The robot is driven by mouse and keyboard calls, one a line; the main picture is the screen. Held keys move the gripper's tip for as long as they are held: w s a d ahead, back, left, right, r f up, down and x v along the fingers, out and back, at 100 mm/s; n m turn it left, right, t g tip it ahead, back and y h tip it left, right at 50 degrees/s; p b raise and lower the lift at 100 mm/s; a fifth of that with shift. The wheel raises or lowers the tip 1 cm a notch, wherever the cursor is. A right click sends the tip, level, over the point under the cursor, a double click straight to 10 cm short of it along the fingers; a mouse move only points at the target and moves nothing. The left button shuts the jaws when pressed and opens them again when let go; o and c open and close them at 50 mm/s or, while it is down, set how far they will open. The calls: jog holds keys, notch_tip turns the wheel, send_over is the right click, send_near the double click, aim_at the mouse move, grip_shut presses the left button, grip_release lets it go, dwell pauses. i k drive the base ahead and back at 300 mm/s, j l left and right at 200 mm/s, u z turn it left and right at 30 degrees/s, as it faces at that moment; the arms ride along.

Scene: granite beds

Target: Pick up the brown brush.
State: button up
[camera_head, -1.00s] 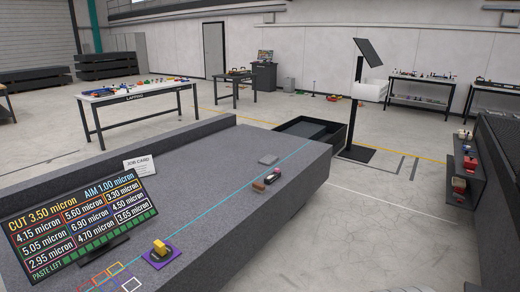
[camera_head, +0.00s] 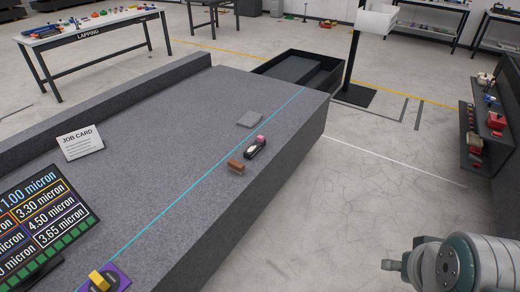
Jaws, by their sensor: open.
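The brown brush (camera_head: 236,166) is a small brown block lying on the granite bed (camera_head: 160,130), near its right edge. It lies to the right of the cyan line that runs along the bed. A black item with a pink end (camera_head: 256,146) lies just beyond it, very close; I cannot tell if they touch. A rounded grey and teal part of my arm shows at the bottom right, over the floor and apart from the bed. My gripper is not in the frame.
A flat grey block (camera_head: 249,119) lies farther back on the bed. A job card (camera_head: 80,142), a screen (camera_head: 40,222) and a yellow item (camera_head: 98,280) on a purple pad are at left and front. A red-stocked rack (camera_head: 480,140) stands at right; the floor between is clear.

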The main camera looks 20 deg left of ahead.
aim_at(233, 165)
jog(key=i+l, duration=0.1)
jog(key=i, duration=1.15)
jog(key=i+j+u, duration=0.1)
jog(key=i+u, duration=0.65)
jog(key=u, duration=0.2)
jog(key=i+j+u, duration=0.1)
jog(key=i+u, duration=0.15)
jog(key=i, duration=0.15)
